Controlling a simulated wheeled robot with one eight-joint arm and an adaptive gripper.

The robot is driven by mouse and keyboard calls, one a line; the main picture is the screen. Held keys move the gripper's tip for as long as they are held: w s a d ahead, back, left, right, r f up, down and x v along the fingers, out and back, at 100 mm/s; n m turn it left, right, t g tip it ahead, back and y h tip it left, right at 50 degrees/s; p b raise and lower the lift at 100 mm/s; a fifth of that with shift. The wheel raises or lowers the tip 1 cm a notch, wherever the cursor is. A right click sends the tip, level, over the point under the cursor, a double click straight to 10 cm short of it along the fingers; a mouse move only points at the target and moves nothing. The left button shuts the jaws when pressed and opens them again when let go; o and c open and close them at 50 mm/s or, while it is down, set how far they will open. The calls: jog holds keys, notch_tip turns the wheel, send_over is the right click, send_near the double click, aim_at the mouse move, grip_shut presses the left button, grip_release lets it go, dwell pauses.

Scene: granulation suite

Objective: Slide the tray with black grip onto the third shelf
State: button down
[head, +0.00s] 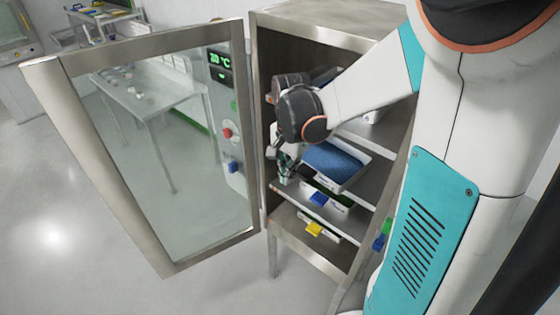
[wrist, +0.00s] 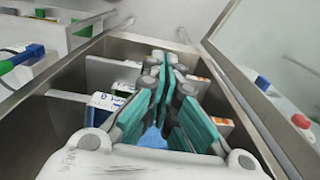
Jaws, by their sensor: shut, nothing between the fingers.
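A tray with blue contents (head: 335,163) sits inside the open steel cabinet, partly out over the shelf front. A dark strip at its near edge may be the black grip, but my gripper and the shadow keep me from being sure. My gripper (head: 285,168) is at the cabinet's left side, beside the tray's front left. In the wrist view its teal fingers (wrist: 165,72) are shut together with nothing between them. Some blue (wrist: 152,138) shows behind the fingers. My arm hides much of the upper shelves (head: 365,134).
The cabinet's glass door (head: 150,130) stands wide open at the left. A tray with a blue grip (head: 318,198) and one with a yellow grip (head: 314,229) lie lower down. Green (head: 387,227) and blue grips show at the right, beside my arm.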

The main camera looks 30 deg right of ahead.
aim_at(311, 170)
jog(key=w+d+f, duration=0.1)
jog(key=d+f, duration=0.2)
jog(key=f, duration=0.4)
jog(key=shift+w+d+f, duration=0.2)
jog(key=shift+w+d, duration=0.05)
jog(key=shift+d, duration=0.1)
jog(key=d, duration=0.2)
jog(key=w+d+b, duration=0.1)
jog(key=d, duration=0.1)
jog(key=w+d+b, duration=0.1)
jog(key=d, duration=0.1)
jog(key=shift+w+d, duration=0.15)
jog(key=shift+d, duration=0.2)
